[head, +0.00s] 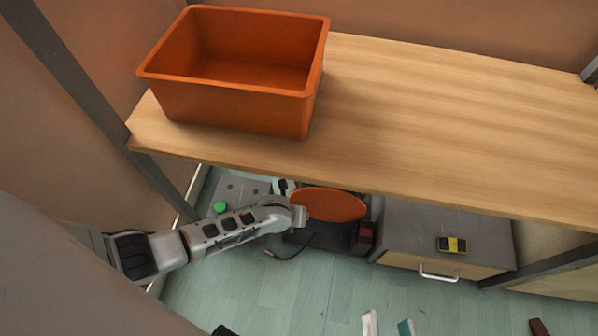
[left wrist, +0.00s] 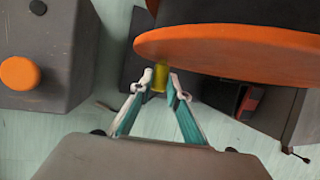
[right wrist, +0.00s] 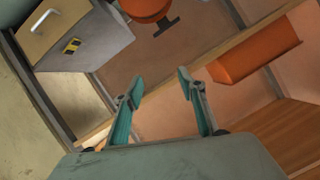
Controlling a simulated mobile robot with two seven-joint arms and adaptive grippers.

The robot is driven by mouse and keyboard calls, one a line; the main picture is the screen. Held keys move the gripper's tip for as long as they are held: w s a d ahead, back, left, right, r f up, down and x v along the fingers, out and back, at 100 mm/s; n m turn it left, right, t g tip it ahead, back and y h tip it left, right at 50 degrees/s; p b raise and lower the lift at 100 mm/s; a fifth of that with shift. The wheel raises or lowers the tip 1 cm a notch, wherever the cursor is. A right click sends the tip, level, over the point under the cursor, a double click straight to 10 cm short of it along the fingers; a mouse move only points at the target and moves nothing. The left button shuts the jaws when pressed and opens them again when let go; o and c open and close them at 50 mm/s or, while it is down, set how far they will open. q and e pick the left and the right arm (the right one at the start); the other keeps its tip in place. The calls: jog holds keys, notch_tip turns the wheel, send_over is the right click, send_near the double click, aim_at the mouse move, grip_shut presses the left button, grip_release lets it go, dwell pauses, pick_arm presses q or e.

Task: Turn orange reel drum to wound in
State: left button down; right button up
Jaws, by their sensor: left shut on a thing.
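The orange reel drum (head: 335,205) shows as an orange disc on a dark body, low down under the front edge of the wooden tabletop. In the left wrist view the orange disc (left wrist: 240,48) fills the upper right. A small yellow handle (left wrist: 159,76) sits at its lower left rim. My left gripper (left wrist: 160,82) is shut on this yellow handle, one fingertip on each side. In the head view my left arm reaches in from the left and its fingertips are hidden near the disc. My right gripper (head: 387,320) is open and empty over the floor at the bottom.
An orange bin (head: 235,105) stands on the wooden tabletop (head: 430,120) above the reel. A grey cabinet (head: 410,225) with a drawer and a yellow-black device (head: 452,245) stands right of it. A black cable (head: 290,254) lies on the floor. Floor in front is mostly clear.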

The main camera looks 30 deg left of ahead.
pick_arm(q)
jog(key=r+y+p, duration=0.1)
jog(key=r+p, duration=0.1)
jog(key=shift+w+d+r+g+y, duration=0.1)
jog(key=shift+w+r+g+y, duration=0.2)
jog(key=shift+w+r+y, duration=0.1)
jog(key=shift+s+m+y+p, duration=0.1)
jog(key=shift+m+y+p, duration=0.2)
jog(key=shift+p, duration=0.05)
jog(key=shift+s+d+r+g+y, duration=0.2)
jog(key=shift+r+g+y, duration=0.15)
jog(key=shift+y, duration=0.55)
jog(key=shift+s+r+m+y, duration=0.1)
jog(key=shift+r+m+y, duration=0.25)
jog(key=shift+y, duration=0.35)
pick_arm(e)
jog(key=shift+w+d+r+n+h, duration=0.1)
jog(key=shift+w+d+n+h, duration=0.05)
jog(key=shift+d+n, duration=0.55)
jog(key=shift+w+d+n+h, duration=0.2)
jog(key=shift+d+n, duration=0.3)
jog(key=shift+d, duration=0.3)
jog(key=shift+w+d+r+n+h, duration=0.1)
jog(key=shift+w+d+n+h, duration=0.05)
jog(key=shift+d+n, duration=0.55)
pick_arm(q)
jog(key=shift+r, duration=0.1)
pick_arm(e)
jog(key=shift+w+r, duration=0.15)
